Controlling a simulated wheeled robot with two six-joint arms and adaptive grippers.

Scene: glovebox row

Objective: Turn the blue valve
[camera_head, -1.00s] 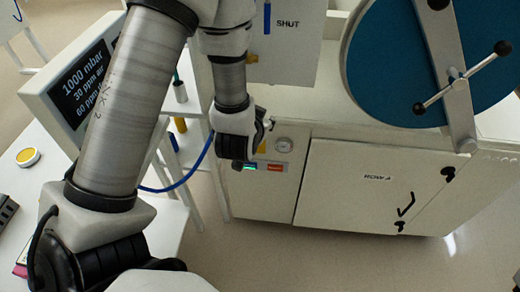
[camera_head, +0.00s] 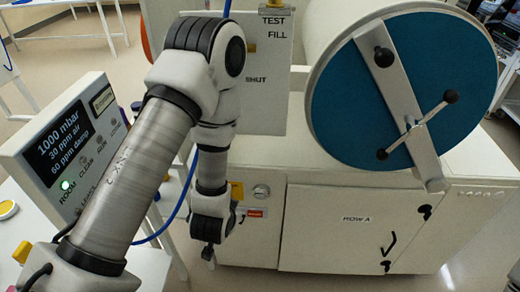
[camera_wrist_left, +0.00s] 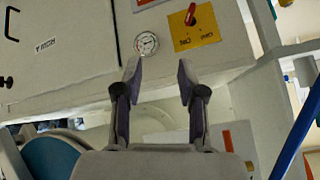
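A white panel (camera_head: 266,100) marked TEST, FILL and SHUT stands behind my left arm in the head view. The arm covers its left part. A blue piece (camera_head: 227,8) shows at the top beside the panel; I cannot tell whether it is the valve handle or the hose. No whole blue valve is visible. My left gripper (camera_head: 209,255) hangs low in front of the cabinet, below and left of the panel. In the wrist view the left gripper (camera_wrist_left: 158,80) is open, with nothing between its fingers. My right gripper is not in view.
A gauge (camera_wrist_left: 146,43) and a yellow plate (camera_wrist_left: 194,26) with a red lever (camera_wrist_left: 190,14) face the left gripper. A blue hose (camera_head: 182,205) hangs beside my arm. A display (camera_head: 62,135) stands left. A round blue door (camera_head: 345,100) with a crossbar is right.

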